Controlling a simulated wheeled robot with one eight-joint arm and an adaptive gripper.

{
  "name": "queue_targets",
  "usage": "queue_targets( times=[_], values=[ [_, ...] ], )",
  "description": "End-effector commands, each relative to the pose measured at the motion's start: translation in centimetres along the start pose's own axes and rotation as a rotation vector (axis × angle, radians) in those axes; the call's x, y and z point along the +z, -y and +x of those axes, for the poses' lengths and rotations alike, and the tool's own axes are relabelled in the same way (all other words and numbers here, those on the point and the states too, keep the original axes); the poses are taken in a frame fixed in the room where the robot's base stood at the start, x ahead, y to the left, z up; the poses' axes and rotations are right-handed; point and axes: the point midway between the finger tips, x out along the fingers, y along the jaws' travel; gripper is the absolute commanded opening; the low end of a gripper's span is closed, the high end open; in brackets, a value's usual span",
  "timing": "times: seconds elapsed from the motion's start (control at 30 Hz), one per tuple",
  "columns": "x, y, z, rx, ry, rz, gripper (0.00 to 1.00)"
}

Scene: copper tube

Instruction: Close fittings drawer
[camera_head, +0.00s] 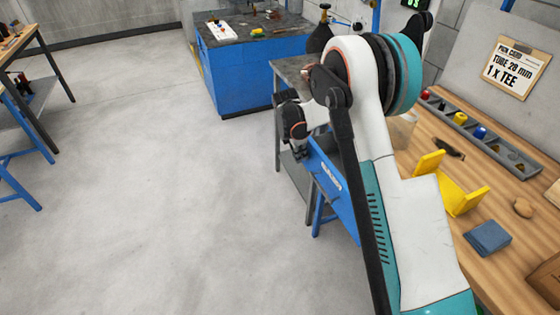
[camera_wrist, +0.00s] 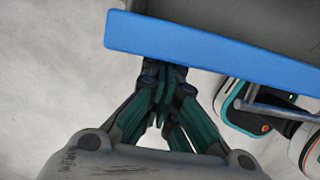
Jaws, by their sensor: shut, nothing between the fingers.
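The fittings drawer shows a blue front with a pale label (camera_head: 331,184) below the wooden workbench, partly hidden by my arm. In the wrist view its blue front (camera_wrist: 215,52) crosses the upper part, with a grey interior visible behind it, so it stands open. How far it is pulled out is hidden. My gripper (camera_wrist: 162,75) is shut and empty. Its fingertips are at the lower edge of the blue front, on the outer side; I cannot tell whether they touch it. In the head view my gripper (camera_head: 301,154) is just left of the drawer front.
The workbench top (camera_head: 440,125) carries a yellow bracket (camera_head: 455,190), a blue block (camera_head: 487,238) and a grey parts rail (camera_head: 485,132). A blue cabinet (camera_head: 245,75) stands at the back. Another bench (camera_head: 25,45) is at far left. The grey floor between is clear.

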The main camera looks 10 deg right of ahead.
Motion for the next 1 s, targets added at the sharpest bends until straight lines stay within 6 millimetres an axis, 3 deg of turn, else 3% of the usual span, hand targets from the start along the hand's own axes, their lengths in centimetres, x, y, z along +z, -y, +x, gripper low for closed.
queue_targets(
  times=[0.03, 0.2, 0.5, 1.0],
  values=[
    [1.6, 0.0, 0.4, -0.001, 0.000, 0.006, 0.00],
    [5.5, 0.1, 1.4, -0.001, 0.000, 0.005, 0.00],
    [10.2, 0.0, 2.6, 0.000, 0.000, 0.003, 0.00],
    [11.8, 0.0, 2.9, 0.000, 0.002, 0.001, 0.00]
  ],
)
